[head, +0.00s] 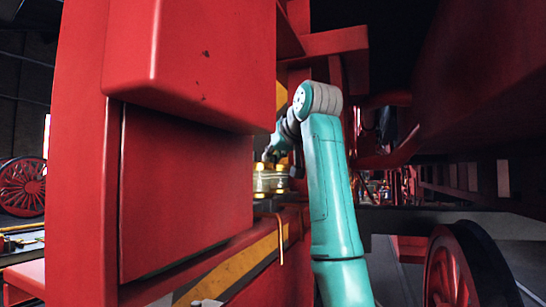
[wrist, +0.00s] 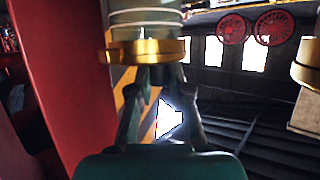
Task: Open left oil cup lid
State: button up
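Two oil cups with brass bands and pale glass bodies stand side by side on a red ledge in the head view, the left one (head: 262,180) and the right one (head: 282,178). In the wrist view a cup body (wrist: 155,18) fills the top middle, with its brass lid or rim (wrist: 150,50) below it. My gripper (wrist: 165,78) comes from the bottom of that view, its fingertips apart and right at this brass edge. Something dark lies between the tips; contact is unclear. In the head view my gripper (head: 270,153) is small and partly hidden, just above the cups.
A second brass part (wrist: 308,65) stands at the wrist view's right edge. A red panel (head: 185,190) and an overhanging red box (head: 190,65) lie left of the cups. A yellow-striped beam (head: 240,265) runs below. A bent copper-coloured pipe (head: 281,240) hangs under the ledge.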

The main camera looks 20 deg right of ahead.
jog(key=shift+d, duration=0.1)
grip_shut()
jog(key=m+t+y, duration=0.1)
jog(key=s+d+r+m+t, duration=0.1)
jog(key=t, duration=0.1)
jog(key=shift+r+y, duration=0.25)
jog(key=shift+y, duration=0.15)
jog(key=shift+s+d+r+m+t, duration=0.25)
jog(key=shift+d+m+t, duration=0.15)
jog(key=shift+m+t, duration=0.45)
jog(key=shift+s+d+r+m+t, duration=0.2)
jog(key=shift+d+m+t, duration=0.15)
jog(key=shift+m+t, duration=0.45)
jog(key=o, duration=0.8)
grip_release()
jog(key=shift+s, duration=0.1)
jog(key=v, duration=1.2)
jog(key=shift+d, duration=0.15)
